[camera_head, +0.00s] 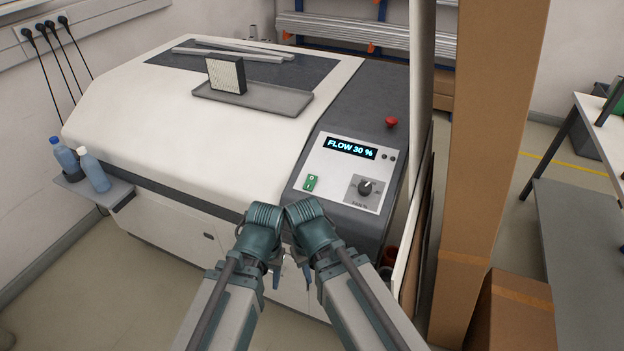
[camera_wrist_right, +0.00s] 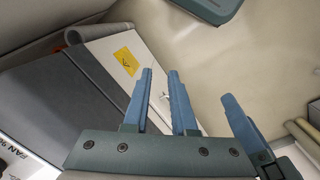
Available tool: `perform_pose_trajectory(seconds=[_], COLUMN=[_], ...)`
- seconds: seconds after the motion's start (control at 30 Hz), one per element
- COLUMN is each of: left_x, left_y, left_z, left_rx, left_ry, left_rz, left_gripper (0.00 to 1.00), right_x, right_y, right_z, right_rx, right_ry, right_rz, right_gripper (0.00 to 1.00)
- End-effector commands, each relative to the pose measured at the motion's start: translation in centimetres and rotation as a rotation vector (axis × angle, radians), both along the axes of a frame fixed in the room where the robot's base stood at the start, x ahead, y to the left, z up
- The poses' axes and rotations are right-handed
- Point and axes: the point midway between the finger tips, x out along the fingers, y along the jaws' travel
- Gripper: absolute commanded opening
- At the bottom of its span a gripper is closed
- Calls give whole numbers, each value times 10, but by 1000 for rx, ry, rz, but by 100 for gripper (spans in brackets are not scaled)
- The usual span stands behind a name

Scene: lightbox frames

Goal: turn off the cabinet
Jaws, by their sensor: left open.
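The cabinet (camera_head: 190,125) is a wide white and dark grey machine. Its slanted control panel (camera_head: 325,180) has a lit display (camera_head: 350,148) reading "FLOW 30 %", a green rocker switch (camera_head: 311,182) and a black knob (camera_head: 365,188). A red mushroom button (camera_head: 391,122) sits on the dark top above the panel. My left gripper (camera_head: 277,281) and right gripper (camera_head: 306,272) hang side by side low at the cabinet's front, below the panel, touching no control. In the right wrist view, the right gripper's blue fingers (camera_wrist_right: 160,95) stand apart with nothing between them.
A tray (camera_head: 255,95) with an upright filter block (camera_head: 226,75) lies on the cabinet. Two bottles (camera_head: 95,172) stand on a left side shelf. A cardboard column (camera_head: 490,130) and box (camera_head: 515,312) stand close on the right. A workbench (camera_head: 590,115) is further right.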

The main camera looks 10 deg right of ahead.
Motion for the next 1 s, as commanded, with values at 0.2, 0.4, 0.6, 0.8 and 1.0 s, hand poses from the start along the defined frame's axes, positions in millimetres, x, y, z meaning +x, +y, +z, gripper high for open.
perform_pose_trajectory(seconds=[0.2,0.4,0.6,0.8,1.0], left_x=[0,0,0,0,0], left_y=[0,0,0,0,0], left_z=[31,61,88,106,113], left_rx=[0,0,0,0,0], left_ry=[0,0,0,0,0], left_rz=[0,-1,-1,-2,-2], left_gripper=[50,50,50,50,50], right_x=[33,81,129,163,178], right_y=[1,-5,-26,-54,-71], right_z=[31,74,126,169,189], right_rx=[171,337,386,339,287], right_ry=[-71,-268,-528,-742,-845], right_rz=[198,452,658,786,843], right_gripper=[0,0,0,0,0])
